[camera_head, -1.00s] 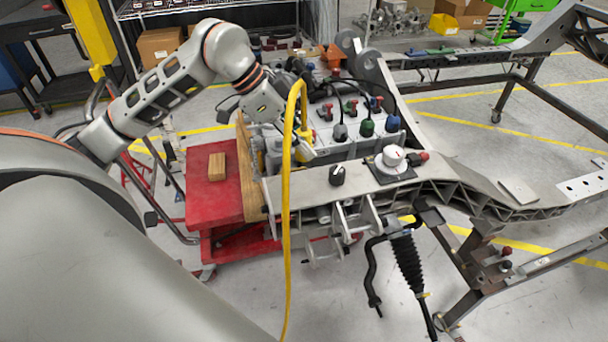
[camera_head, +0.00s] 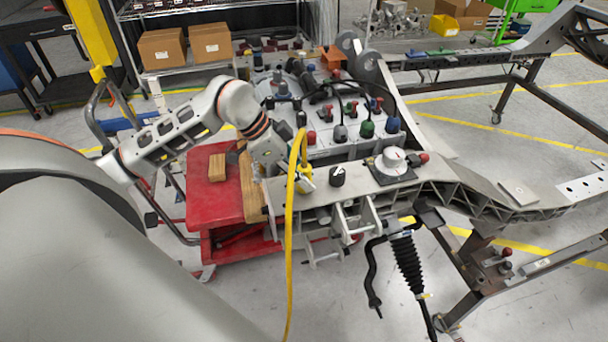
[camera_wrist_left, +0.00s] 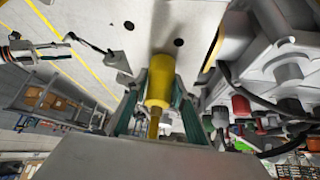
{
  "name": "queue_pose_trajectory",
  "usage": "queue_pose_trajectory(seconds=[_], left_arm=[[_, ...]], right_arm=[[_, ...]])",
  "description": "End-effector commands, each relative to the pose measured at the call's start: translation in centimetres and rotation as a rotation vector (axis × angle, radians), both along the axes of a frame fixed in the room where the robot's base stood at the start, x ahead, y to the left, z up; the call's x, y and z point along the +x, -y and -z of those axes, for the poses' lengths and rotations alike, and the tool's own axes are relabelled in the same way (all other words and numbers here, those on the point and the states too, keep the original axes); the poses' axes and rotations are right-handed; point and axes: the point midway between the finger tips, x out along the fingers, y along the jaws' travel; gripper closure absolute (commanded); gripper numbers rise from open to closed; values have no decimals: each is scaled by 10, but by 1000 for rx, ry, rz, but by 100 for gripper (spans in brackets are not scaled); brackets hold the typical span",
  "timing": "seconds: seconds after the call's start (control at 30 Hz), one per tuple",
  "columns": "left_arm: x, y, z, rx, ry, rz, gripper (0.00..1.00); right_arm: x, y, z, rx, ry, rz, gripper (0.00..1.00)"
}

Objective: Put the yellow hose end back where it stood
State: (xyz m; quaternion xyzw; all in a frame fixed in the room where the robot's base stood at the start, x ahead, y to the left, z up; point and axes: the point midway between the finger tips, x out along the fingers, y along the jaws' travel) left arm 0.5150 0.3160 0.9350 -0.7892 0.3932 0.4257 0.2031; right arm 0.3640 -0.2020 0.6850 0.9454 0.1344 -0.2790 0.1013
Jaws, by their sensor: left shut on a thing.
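The yellow hose end (camera_wrist_left: 160,80) is a yellow cylinder with a brass-coloured tip, between the dark green fingers of my left gripper (camera_wrist_left: 158,98) in the left wrist view. In the head view the gripper (camera_head: 303,181) is low over the near left part of the grey chassis beam (camera_head: 400,200), left of a black knob (camera_head: 337,176). The yellow hose (camera_head: 289,235) arches over the gripper and hangs down in front of the beam. I cannot tell whether the hose end touches the beam. The wrist view shows dark holes in a grey surface beyond it.
A white dial (camera_head: 391,160) stands on the beam to the right. Behind are several coloured connectors with black cables (camera_head: 366,128). A red cart (camera_head: 206,207) with a wooden block (camera_head: 217,167) stands left. A black ribbed boot (camera_head: 408,262) hangs in front.

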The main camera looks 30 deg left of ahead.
Motion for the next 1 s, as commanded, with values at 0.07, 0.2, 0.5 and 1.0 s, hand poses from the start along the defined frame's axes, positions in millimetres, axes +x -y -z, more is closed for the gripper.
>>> queue_pose_trajectory(seconds=[0.07,0.2,0.5,1.0], left_arm=[[0,0,2,0,0,0,100],[0,0,3,0,0,0,57],[0,0,2,0,0,0,57],[-23,-34,-60,6,2,-1,57]], right_arm=[[0,0,1,0,0,0,54],[0,0,1,0,0,0,54],[0,0,1,0,0,0,54],[-1,0,10,0,-2,-1,54]])
